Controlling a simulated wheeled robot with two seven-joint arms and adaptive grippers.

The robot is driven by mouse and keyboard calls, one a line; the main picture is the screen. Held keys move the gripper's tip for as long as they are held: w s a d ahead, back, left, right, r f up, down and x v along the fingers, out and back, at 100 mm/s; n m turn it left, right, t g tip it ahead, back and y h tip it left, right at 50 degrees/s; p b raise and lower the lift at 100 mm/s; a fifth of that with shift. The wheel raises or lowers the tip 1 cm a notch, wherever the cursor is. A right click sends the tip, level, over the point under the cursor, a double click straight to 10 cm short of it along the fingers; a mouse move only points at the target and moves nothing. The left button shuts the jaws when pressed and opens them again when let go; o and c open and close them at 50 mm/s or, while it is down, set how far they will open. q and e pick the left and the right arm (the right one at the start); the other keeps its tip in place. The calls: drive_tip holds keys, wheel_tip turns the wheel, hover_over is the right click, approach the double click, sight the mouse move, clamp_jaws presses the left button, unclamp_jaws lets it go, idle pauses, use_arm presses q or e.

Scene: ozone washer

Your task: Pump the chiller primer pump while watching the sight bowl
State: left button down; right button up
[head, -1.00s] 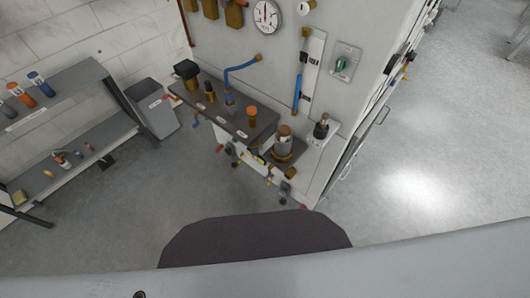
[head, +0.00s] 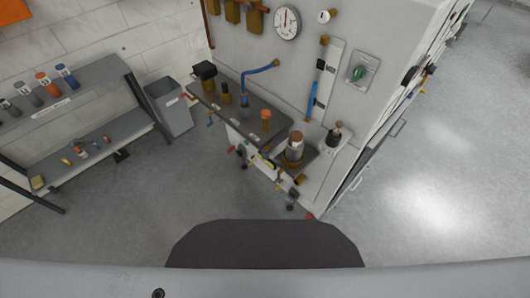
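No part is readably labelled as the chiller primer pump or sight bowl. On the right of the dark ledge (head: 232,112) stands a clear-looking cylinder with a brown cap (head: 295,147) in a brass-coloured base, which may be the bowl. To its right a black-knobbed fitting (head: 336,133) sits on a small white bracket and may be the pump. Any liquid level is too small to tell. Both fittings stand upright, beyond my dark body part at the bottom. Neither of my grippers shows in the head view.
The grey machine wall carries a round gauge (head: 286,22), a green knob (head: 358,73) and blue hoses. Valves hang below the ledge front. A grey bin (head: 169,108) and a shelf rack (head: 92,85) with bottles stand left. Floor is clear in front and right.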

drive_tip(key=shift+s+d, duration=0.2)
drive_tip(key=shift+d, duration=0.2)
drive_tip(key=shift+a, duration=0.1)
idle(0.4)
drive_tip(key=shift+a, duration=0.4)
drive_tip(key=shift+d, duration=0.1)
